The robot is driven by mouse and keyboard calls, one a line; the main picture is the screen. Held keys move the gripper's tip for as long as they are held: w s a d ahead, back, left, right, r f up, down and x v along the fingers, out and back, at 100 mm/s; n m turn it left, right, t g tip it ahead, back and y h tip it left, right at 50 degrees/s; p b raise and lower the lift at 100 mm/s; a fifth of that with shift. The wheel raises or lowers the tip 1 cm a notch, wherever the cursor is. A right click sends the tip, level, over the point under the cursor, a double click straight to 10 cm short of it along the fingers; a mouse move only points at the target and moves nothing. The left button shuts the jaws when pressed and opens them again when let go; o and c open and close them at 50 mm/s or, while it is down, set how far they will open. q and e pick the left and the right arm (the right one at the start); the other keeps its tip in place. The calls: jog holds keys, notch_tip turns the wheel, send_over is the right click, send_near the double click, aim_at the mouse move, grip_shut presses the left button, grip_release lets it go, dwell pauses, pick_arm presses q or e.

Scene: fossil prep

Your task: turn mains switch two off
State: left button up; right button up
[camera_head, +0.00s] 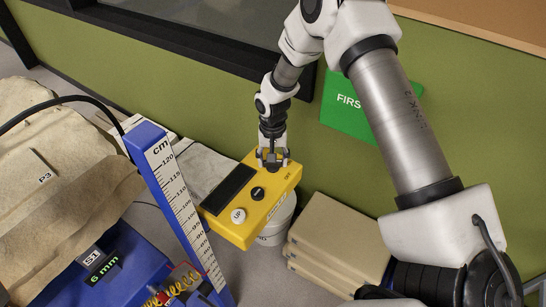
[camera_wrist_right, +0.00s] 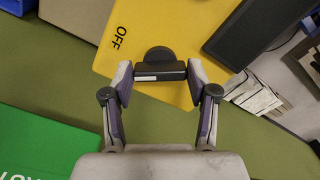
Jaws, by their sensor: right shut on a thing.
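A yellow control box (camera_head: 250,232) shows in the middle of the head view, with a dark panel, a black round knob (camera_head: 257,193) and a white button (camera_head: 238,215). My right gripper (camera_head: 272,158) reaches down to the box's far end. In the right wrist view, the gripper (camera_wrist_right: 160,76) is shut on a black switch handle (camera_wrist_right: 160,70) with a white mark, in front of the yellow face (camera_wrist_right: 184,30). The word OFF is printed left of the handle there. No label showing a switch number is readable. My left gripper is not in view.
A blue measuring post (camera_head: 180,200) with a cm scale stands left of the box. Stacked beige blocks (camera_head: 335,240) and a white tub (camera_head: 276,228) are close at right. A green first-aid sign (camera_head: 345,108) is behind. Large fossil blocks (camera_head: 60,200) lie at left.

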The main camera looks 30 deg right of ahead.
jog(key=m+p, duration=0.1)
jog(key=m, duration=0.3)
jog(key=shift+w+m+p, duration=0.1)
jog(key=shift+m+p, duration=0.4)
jog(key=shift+m, duration=0.9)
jog(key=o, duration=1)
jog(key=shift+o, duration=0.8)
jog(key=shift+d+f, duration=0.15)
jog(key=shift+d, duration=0.05)
